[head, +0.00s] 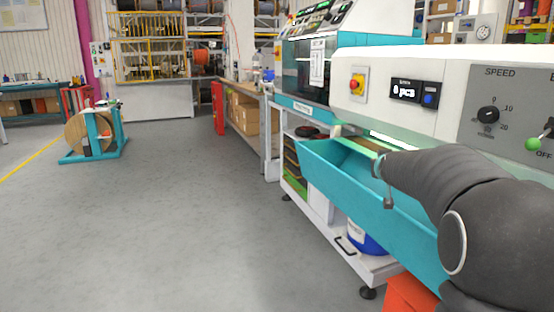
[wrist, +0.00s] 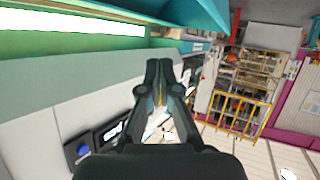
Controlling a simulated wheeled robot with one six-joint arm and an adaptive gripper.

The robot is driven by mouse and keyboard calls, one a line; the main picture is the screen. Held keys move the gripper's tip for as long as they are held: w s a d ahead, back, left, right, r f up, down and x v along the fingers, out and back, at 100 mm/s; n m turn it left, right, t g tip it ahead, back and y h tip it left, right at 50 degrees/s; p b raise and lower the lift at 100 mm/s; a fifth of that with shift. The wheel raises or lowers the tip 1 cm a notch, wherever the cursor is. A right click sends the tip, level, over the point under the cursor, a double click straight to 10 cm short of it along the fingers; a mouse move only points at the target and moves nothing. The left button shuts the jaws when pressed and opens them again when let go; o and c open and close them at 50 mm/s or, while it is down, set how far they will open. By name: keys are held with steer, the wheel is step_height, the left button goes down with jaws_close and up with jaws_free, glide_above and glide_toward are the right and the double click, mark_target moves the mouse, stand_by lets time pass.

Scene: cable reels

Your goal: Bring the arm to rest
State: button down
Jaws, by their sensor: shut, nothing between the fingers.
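My arm (head: 440,180) reaches in from the right in the head view, its dark end in front of the white machine and over the teal trough (head: 335,180). The fingers cannot be made out clearly there. In the wrist view my gripper (wrist: 159,68) points away from the camera with its two dark fingers together. It is shut and holds nothing. The picture there is tilted, with the machine's lit slot (wrist: 80,22) at the upper left and the hall beyond.
The white machine panel (head: 345,95) has a red emergency stop (head: 356,84), a counter display (head: 404,91) and a speed knob (head: 488,115). A cable reel (head: 76,134) stands far left. The floor (head: 170,230) is clear.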

steer(key=s+a+f+g+y, duration=0.1)
steer(key=s+a+f+g, duration=0.2)
steer(key=s, duration=0.5)
steer(key=s+a+f+g+y, duration=0.15)
steer(key=s+a+f, duration=0.25)
steer(key=s, duration=0.4)
steer(key=s+a+f+g, duration=0.2)
steer(key=s+a+f, duration=0.15)
steer(key=s, duration=0.45)
steer(key=s+a+f, duration=0.1)
steer(key=s+a, duration=0.1)
steer(key=s, duration=0.9)
steer(key=s+a+f+g, duration=0.1)
steer(key=s+a, duration=0.1)
steer(key=s, duration=0.9)
steer(key=shift+s+n, duration=0.2)
steer(key=shift+n, duration=0.1)
steer(key=shift+a, duration=0.1)
